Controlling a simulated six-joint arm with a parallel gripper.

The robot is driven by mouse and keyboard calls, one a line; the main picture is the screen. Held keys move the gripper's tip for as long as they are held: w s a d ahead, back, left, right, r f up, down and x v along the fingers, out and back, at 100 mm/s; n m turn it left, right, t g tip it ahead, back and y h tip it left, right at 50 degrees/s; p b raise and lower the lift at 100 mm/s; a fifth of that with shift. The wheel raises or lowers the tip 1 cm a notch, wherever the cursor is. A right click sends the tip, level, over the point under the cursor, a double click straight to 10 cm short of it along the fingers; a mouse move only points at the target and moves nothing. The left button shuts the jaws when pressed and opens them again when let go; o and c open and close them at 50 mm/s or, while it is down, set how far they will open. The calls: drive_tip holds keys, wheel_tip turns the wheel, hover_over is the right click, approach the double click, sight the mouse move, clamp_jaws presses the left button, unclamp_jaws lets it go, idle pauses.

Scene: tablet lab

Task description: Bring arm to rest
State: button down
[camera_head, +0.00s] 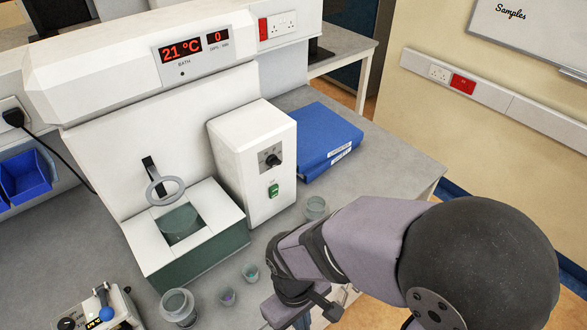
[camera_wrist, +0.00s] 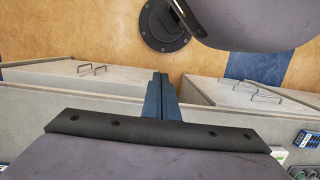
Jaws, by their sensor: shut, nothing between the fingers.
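My arm reaches in from the lower right of the head view and bends down at the bench's front edge. My gripper (camera_wrist: 161,78) shows in the wrist view as two dark blue fingers pressed together, with nothing between them. In the head view, only a small part of the gripper end shows at the bottom edge, and its fingertips cannot be made out. No object is held.
A water bath (camera_head: 190,245) with a ring holder (camera_head: 166,190) stands on the bench (camera_head: 400,165). Glass beakers (camera_head: 178,307) and small cups (camera_head: 250,271) stand near my wrist. Drawer fronts show in the wrist view.

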drive_tip(key=w+d+m, duration=0.2)
drive_tip(key=d+m, duration=0.1)
drive_tip(key=d, duration=0.2)
drive_tip(key=w+d+r+m, duration=0.1)
drive_tip(key=d+m, duration=0.2)
drive_tip(key=d, duration=0.2)
drive_tip(key=w+d+r+m+t+y+b, duration=0.1)
drive_tip(key=w+d+m, duration=0.1)
drive_tip(key=d, duration=0.3)
drive_tip(key=shift+w+d+r+m, duration=0.25)
drive_tip(key=shift+w+d+m, duration=0.1)
drive_tip(key=shift+m, duration=0.05)
idle(1.1)
